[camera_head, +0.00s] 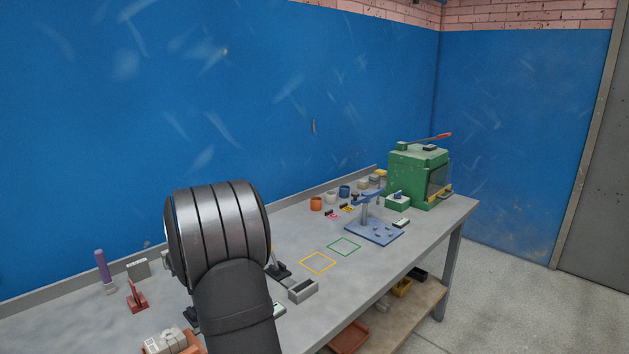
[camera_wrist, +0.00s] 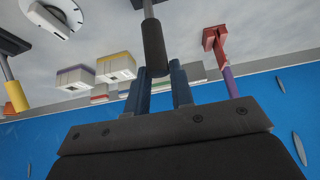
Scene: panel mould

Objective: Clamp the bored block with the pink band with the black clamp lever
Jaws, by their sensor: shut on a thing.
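My gripper (camera_wrist: 160,75) shows in the wrist view with its two dark fingers on either side of the lower end of the black clamp lever (camera_wrist: 153,45). It is shut on this lever's black grip. A grey rod runs from the grip toward a dark part at the top edge. In the head view my arm hides the gripper and this lever. I cannot make out the bored block with the pink band in either view. White blocks with a yellow band (camera_wrist: 116,66) and a purple band (camera_wrist: 76,77) stand left of the lever in the wrist view.
A yellow-tipped lever (camera_wrist: 17,97) is at the left. In the head view, a grey open box (camera_head: 303,290), blue stand (camera_head: 374,233) and green machine (camera_head: 420,178) stand right of my arm.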

